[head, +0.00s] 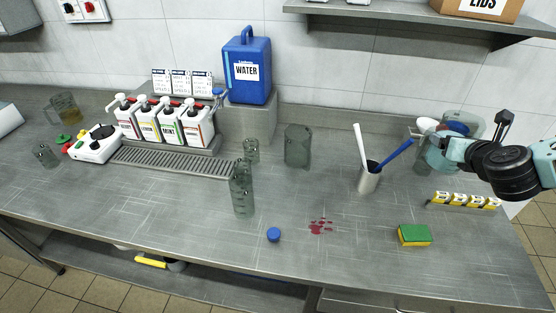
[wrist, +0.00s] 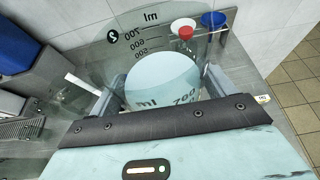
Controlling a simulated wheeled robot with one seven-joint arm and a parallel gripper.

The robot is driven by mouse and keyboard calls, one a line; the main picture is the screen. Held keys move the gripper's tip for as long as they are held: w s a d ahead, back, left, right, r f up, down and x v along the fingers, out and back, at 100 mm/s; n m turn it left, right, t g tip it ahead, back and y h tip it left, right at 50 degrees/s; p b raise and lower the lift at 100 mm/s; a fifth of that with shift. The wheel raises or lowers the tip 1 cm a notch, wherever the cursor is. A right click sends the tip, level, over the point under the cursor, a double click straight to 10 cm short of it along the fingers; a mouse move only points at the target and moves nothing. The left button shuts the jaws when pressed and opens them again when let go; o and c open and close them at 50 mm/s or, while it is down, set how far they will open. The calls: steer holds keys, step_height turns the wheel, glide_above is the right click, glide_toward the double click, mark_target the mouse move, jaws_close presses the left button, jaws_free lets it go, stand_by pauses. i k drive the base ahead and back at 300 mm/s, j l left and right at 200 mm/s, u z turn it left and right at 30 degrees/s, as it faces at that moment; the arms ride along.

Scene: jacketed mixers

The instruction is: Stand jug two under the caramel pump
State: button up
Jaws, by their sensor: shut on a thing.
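My gripper (wrist: 160,92) is shut on a clear measuring jug (wrist: 130,48) with black ml marks. In the head view my gripper (head: 450,150) and the jug (head: 437,158) are at the right end of the counter; I cannot tell whether the jug touches the counter. The row of pump bottles (head: 165,122) stands at the back left over a slotted drip tray (head: 170,160). One label seems to read MINT; I cannot make out which one is caramel.
Clear vessels (head: 242,190) (head: 298,147) stand mid-counter. A steel cup (head: 369,180) holds white and blue tools. A blue cap (head: 273,235), red spill (head: 320,227) and sponge (head: 414,236) lie in front. A blue water container (head: 247,70) stands behind. A shelf (head: 420,20) overhangs the right.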

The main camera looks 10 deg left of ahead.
mark_target(183, 172)
steer(key=k+z, duration=0.2)
steer(key=z, duration=1.35)
steer(key=j+z, duration=0.1)
steer(key=z, duration=0.3)
steer(key=k+z, duration=0.1)
steer(key=z, duration=0.7)
steer(key=k+z, duration=0.25)
steer(key=k, duration=1.3)
steer(key=k+j+z, duration=0.1)
steer(key=k+z, duration=0.3)
steer(key=k, duration=0.25)
steer(key=k+l+z, duration=0.1)
steer(key=k+z, duration=0.3)
steer(key=k, duration=0.25)
steer(key=k+u, duration=0.1)
steer(key=u, duration=3.1)
